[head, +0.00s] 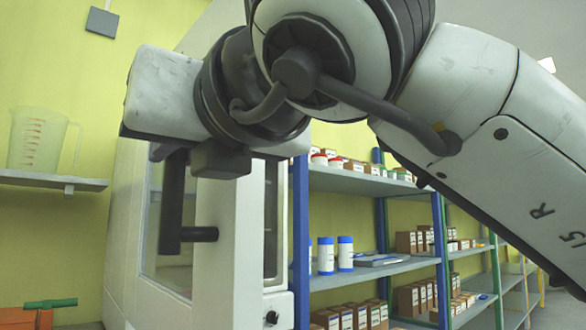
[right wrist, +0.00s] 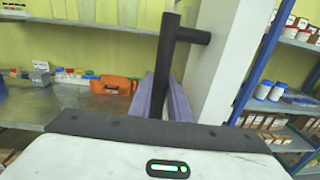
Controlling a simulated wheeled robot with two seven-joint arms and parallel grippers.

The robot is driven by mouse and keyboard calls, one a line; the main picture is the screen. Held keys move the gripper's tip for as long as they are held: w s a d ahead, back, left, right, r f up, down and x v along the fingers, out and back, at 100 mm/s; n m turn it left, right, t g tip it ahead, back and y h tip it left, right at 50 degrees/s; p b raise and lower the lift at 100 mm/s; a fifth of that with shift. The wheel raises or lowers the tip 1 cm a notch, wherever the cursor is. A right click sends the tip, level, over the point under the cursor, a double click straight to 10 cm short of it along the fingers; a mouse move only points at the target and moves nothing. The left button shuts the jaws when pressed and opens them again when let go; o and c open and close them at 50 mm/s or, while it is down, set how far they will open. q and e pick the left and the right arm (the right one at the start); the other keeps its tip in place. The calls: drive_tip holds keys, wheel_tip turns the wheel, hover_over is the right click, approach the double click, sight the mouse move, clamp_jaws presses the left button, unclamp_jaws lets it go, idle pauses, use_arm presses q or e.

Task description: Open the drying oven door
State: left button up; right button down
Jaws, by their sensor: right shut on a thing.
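The drying oven (head: 122,230) is a tall white cabinet in the middle left of the head view. Its door (head: 215,265) has a white frame and a glass window. A black bar handle (head: 172,205) stands upright on the door, with a short post joining it. My right gripper (head: 178,152) is at the handle's upper end, partly hidden by its own wrist. In the right wrist view its two purple-grey fingers (right wrist: 163,98) are shut around the handle bar (right wrist: 165,60). My left gripper is out of view.
Blue-framed shelves (head: 370,183) with boxes and bottles stand right of the oven. A wall shelf (head: 50,180) at left bears a plastic jug (head: 38,140). An orange toolbox (right wrist: 113,85) sits on a bench (right wrist: 50,107). My right arm covers much of the upper head view.

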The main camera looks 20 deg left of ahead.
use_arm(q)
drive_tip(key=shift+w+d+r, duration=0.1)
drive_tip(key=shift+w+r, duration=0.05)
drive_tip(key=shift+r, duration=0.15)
use_arm(e)
drive_tip(key=shift+w+r, duration=0.1)
drive_tip(key=c, duration=1.6)
unclamp_jaws()
drive_tip(key=shift+a, duration=0.1)
drive_tip(key=shift+c, duration=0.2)
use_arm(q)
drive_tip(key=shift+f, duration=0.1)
